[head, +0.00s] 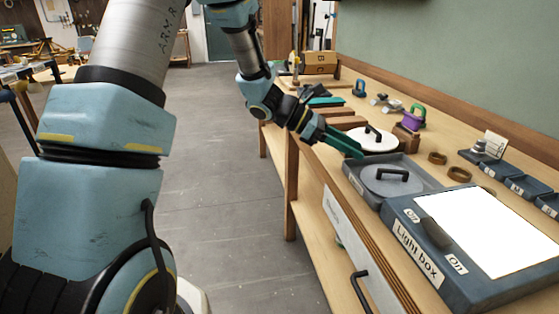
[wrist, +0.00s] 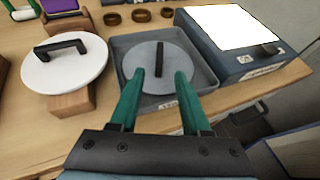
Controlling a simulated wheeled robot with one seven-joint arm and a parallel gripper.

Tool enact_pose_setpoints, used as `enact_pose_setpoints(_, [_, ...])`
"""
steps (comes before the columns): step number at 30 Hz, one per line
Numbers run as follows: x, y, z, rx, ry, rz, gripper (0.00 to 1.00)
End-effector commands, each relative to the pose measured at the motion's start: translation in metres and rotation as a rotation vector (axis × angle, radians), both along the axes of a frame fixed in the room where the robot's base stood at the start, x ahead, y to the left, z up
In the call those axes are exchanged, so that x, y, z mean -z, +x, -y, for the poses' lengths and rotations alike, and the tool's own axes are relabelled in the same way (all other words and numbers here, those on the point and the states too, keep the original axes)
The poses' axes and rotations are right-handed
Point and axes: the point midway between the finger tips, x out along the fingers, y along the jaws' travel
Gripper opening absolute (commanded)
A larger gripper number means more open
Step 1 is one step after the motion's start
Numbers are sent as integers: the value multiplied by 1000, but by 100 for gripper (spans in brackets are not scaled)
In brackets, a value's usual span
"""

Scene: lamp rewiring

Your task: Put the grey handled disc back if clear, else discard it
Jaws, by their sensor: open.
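The grey handled disc (head: 378,186) lies flat in a shallow grey tray (head: 425,187), its black handle (head: 390,174) upward. In the wrist view the disc (wrist: 135,63) is ahead of my gripper (wrist: 160,76). Its handle (wrist: 159,60) lies between the two green fingers as seen from the wrist. My gripper is open and empty; in the head view (head: 345,146) it is left of the tray, above bench level. The fingers hide the disc's near edges. The light box (head: 410,213) right of the tray has a bright white panel (head: 485,230).
A white disc with a black handle (wrist: 65,68) rests on a wooden block (wrist: 72,103), beside the tray. Brown rings (head: 437,158), a purple-and-green item (head: 413,118) and blue bins (head: 500,170) stand farther back. The bench's front edge is close to the tray.

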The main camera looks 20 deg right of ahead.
Motion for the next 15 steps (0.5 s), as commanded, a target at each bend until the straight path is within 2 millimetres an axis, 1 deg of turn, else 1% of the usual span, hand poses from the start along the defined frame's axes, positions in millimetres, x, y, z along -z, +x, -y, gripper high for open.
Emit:
enact_pose_setpoints(3, [0,0,-2,2,4,4,47])
enact_pose_setpoints(5, [2,0,-8,13,17,27,47])
enact_pose_setpoints(8, [9,-1,-39,61,76,126,47])
enact_pose_setpoints(11, [22,-3,-96,164,178,300,47])
enact_pose_setpoints(12, [27,-3,-123,217,226,383,47])
enact_pose_setpoints(14, [33,-3,-167,308,301,507,47])
enact_pose_setpoints(15, [37,-4,-195,372,347,588,47])
